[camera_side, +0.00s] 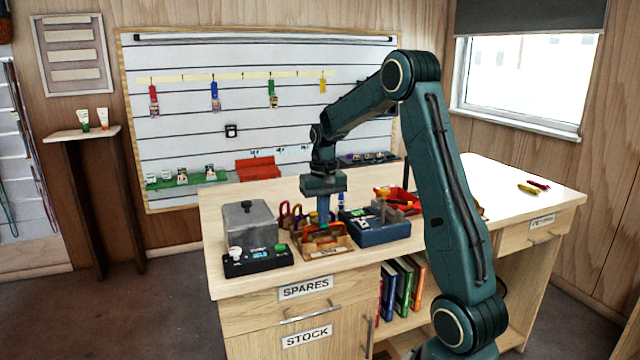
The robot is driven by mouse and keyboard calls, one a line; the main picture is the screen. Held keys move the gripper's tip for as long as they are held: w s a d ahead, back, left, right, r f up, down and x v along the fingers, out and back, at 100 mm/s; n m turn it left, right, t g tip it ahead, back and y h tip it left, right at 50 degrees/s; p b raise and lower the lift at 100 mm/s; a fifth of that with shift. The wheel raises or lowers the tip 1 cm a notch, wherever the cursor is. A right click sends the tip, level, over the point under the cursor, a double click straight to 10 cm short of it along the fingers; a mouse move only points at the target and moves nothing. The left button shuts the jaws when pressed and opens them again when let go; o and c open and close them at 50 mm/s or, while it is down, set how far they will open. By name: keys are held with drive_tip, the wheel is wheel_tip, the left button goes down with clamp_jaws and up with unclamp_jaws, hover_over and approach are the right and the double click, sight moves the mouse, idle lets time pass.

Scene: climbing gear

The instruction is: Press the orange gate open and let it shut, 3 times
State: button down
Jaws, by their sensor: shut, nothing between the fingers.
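A wooden holder (341,250) stands near the front edge of the bench. An orange-red carabiner-like piece (311,238) shows in it, partly hidden by my gripper. I cannot make out its gate separately or tell whether it is open or shut. My gripper (323,226) points straight down over the holder, with its fingers shut and empty. The fingertips are at or just above the orange piece; contact cannot be told from this view.
A grey box (250,222) and a black panel with a green button (258,261) stand to the left. Coloured carabiners (290,215) stand just behind the holder. A blue block (383,233) is close on the right, with a red tray (411,208) behind. The bench's right end is mostly clear.

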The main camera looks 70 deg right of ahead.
drive_tip(key=shift+f, duration=0.9)
drive_tip(key=shift+r, duration=3.6)
drive_tip(key=shift+w+d+r, duration=0.2)
drive_tip(key=shift+r, duration=0.35)
drive_tip(key=shift+w+d+r, duration=0.15)
drive_tip(key=shift+r, duration=0.4)
drive_tip(key=shift+f, duration=0.15)
drive_tip(key=shift+f, duration=3.15)
